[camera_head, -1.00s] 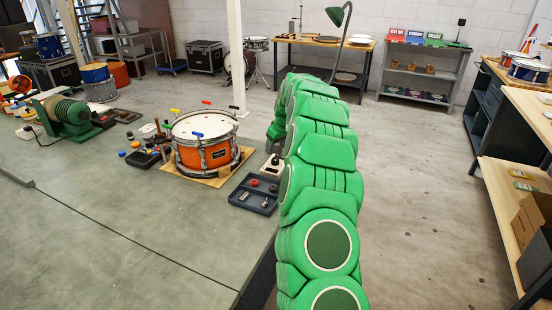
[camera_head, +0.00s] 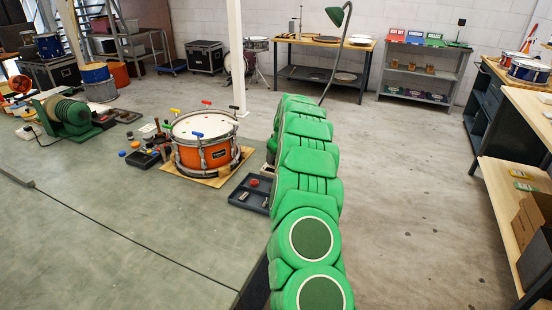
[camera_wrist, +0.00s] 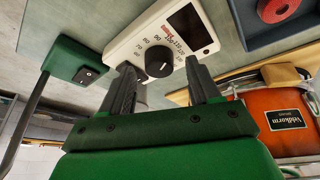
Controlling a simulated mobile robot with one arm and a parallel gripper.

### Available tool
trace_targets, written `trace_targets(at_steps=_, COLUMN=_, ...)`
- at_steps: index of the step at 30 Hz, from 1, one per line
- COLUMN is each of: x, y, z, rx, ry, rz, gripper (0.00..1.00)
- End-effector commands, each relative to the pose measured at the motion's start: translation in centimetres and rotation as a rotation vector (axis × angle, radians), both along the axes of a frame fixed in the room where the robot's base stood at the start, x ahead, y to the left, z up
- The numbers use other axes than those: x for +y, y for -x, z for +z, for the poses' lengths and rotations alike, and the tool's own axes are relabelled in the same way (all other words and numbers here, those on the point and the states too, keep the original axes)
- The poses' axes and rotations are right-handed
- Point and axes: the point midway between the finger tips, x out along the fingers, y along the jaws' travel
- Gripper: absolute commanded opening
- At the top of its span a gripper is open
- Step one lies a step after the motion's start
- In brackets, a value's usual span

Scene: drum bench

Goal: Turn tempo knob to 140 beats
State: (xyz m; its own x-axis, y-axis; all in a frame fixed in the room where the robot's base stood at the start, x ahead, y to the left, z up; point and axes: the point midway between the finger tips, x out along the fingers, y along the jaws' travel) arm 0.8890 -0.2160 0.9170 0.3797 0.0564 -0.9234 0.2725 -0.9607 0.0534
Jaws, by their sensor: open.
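The tempo knob (camera_wrist: 159,61) is a round black dial on a white box (camera_wrist: 196,22) with a dark screen and printed numbers around the knob. In the wrist view, my gripper (camera_wrist: 161,68) is open, with one fingertip to the left of the knob and the other to its right. The fingers look apart from the knob; how deep they reach beside it is unclear. A small pale mark shows on the knob, but its exact reading is too small to tell. In the head view my green arm hides the box and the gripper.
A green box with a black switch (camera_wrist: 86,73) stands left of the white box in the wrist view. An orange drum (camera_head: 203,151) is close by on the bench. A dark tray (camera_head: 246,200) with small parts lies beside my arm. The front bench surface (camera_head: 120,235) is clear.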

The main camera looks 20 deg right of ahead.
Motion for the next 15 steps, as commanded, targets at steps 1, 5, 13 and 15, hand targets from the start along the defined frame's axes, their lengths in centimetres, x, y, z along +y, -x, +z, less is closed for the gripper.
trace_targets(at_steps=1, x=0.05, y=-0.17, z=-0.39, rx=0.000, ry=0.000, rz=0.000, gripper=0.62)
trace_targets(at_steps=5, x=0.07, y=-0.44, z=-0.92, rx=-0.001, ry=0.000, rz=0.000, gripper=0.62)
trace_targets(at_steps=13, x=0.04, y=-0.49, z=-1.04, rx=-0.002, ry=0.000, rz=0.000, gripper=0.62)
trace_targets(at_steps=15, x=0.04, y=-0.49, z=-1.05, rx=-0.002, ry=0.000, rz=0.000, gripper=0.52)
